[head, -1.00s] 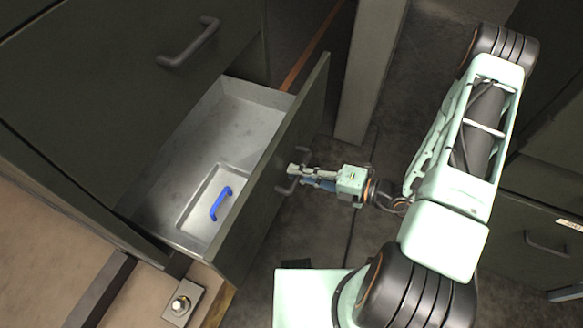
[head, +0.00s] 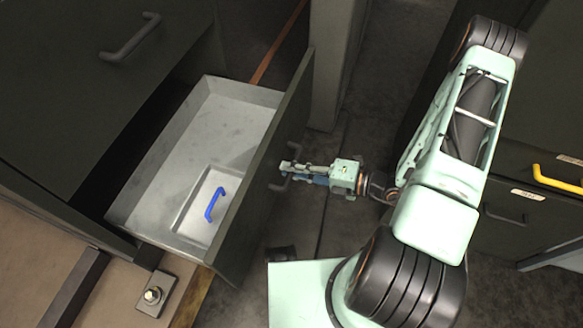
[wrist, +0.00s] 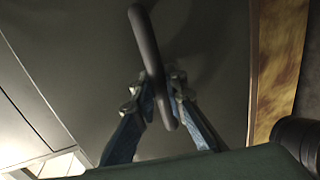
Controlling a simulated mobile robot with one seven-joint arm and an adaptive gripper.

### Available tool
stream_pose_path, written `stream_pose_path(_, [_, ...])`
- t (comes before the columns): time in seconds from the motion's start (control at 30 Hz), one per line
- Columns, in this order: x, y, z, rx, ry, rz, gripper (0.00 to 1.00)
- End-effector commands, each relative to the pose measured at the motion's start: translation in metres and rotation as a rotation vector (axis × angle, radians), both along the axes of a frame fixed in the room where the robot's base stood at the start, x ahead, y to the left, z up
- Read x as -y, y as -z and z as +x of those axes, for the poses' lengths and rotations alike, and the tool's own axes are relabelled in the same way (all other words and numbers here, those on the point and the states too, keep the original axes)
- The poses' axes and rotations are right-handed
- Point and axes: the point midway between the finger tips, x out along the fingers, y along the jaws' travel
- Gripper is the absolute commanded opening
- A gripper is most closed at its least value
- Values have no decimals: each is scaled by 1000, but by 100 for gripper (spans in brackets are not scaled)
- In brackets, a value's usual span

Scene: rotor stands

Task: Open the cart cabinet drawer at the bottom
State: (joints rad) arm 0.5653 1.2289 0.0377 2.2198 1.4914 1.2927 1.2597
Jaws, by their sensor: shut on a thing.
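The bottom drawer (head: 232,121) of the dark cabinet is pulled out in the head view, and its pale grey inside shows. A shallow tray in it holds a blue handle (head: 214,204). The drawer's dark front panel (head: 262,190) faces my arm at the right. My gripper (head: 286,174) is at this panel, shut on the drawer's dark bar handle. In the wrist view the handle (wrist: 147,50) runs between the two blue-grey fingers of my gripper (wrist: 160,97). In the head view the fingers partly hide the handle.
Another closed front with a dark handle (head: 130,38) is above the open drawer. A grey post (head: 338,65) stands behind the drawer front. At the right is another cabinet with a yellow handle (head: 557,180) and a dark handle (head: 505,216). Dark floor shows between them.

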Motion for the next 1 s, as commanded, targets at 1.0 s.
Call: stream_pose_path(1.0, [0,0,0,1,0,0,30])
